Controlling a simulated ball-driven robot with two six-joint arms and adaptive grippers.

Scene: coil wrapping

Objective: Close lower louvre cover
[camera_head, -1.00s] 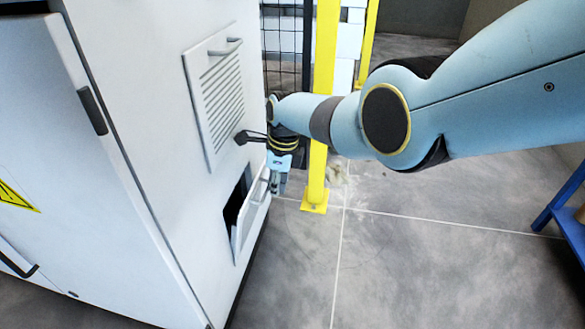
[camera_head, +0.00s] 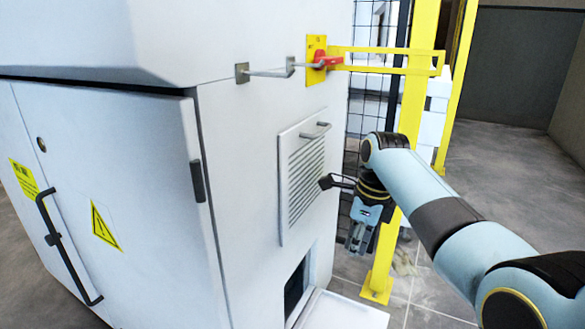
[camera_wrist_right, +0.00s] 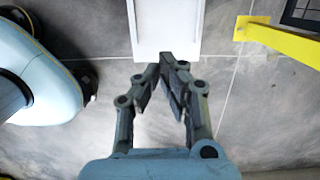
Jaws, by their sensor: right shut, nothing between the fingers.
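The lower louvre cover (camera_head: 345,313) hangs open below the upper louvre panel, folded outward from the cabinet side. Its lower part is cut off by the frame. The dark opening (camera_head: 297,285) shows behind it. In the right wrist view the white cover (camera_wrist_right: 168,25) reaches in from the top, just beyond my fingertips. My right gripper (camera_head: 356,250) is shut and empty, pointing down above the cover and beside the cabinet. Its fingertips (camera_wrist_right: 168,60) are close together near the cover's edge; whether they touch it cannot be told. My left gripper is not in view.
The upper louvre panel (camera_head: 303,175) lies flat on the cabinet (camera_head: 235,150). A red switch (camera_head: 326,62) sits above it. A yellow post (camera_head: 385,262) and mesh fence (camera_head: 375,105) stand just behind my gripper. Floor to the right of the post is clear.

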